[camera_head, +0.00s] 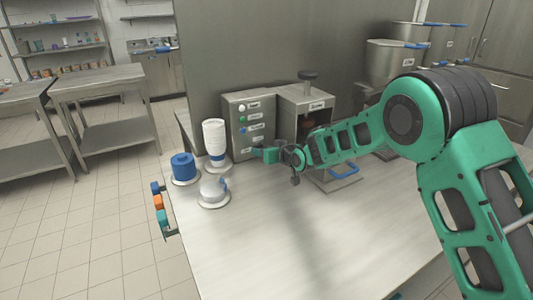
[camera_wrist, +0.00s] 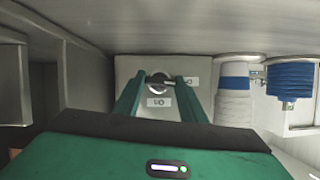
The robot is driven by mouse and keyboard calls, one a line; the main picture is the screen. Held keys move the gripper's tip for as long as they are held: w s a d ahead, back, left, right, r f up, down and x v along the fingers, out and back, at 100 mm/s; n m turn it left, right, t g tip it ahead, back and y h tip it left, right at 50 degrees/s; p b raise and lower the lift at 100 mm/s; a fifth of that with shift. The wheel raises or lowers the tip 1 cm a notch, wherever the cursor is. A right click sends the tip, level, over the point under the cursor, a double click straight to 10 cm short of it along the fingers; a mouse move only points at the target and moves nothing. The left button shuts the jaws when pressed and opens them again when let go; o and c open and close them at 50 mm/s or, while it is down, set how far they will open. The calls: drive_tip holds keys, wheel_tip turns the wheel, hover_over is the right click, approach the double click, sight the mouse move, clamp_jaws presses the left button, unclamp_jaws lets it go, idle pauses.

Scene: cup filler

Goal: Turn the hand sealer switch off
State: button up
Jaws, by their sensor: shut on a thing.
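A grey control box (camera_head: 238,104) stands at the back of the steel table, with labelled buttons on its front. In the wrist view, the box face (camera_wrist: 128,68) carries a small round switch (camera_wrist: 160,80) with a dark handle and two labels beside it. My gripper (camera_wrist: 160,86) has its two green fingers on either side of this switch, shut on its handle. In the head view, my gripper (camera_head: 268,154) is low against the box front and hides the switch. I cannot tell the switch's exact setting.
Left of the box stand a stack of white cups (camera_head: 214,134), a blue roll (camera_head: 184,167) and a round clear-topped item (camera_head: 213,188). Right of it stands a steel machine (camera_head: 307,98) with a blue-handled tray (camera_head: 344,171). The table's front is clear.

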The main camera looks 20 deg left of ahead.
drive_tip(key=shift+w+n+t, duration=0.1)
drive_tip(key=shift+n+t, duration=0.2)
drive_tip(key=shift+n, duration=0.2)
drive_tip(key=shift+h, duration=0.3)
drive_tip(key=shift+r, duration=0.1)
drive_tip(key=o, duration=1.1)
drive_tip(key=shift+c, duration=0.2)
drive_tip(key=v, duration=1)
drive_tip(key=shift+s+d, duration=0.25)
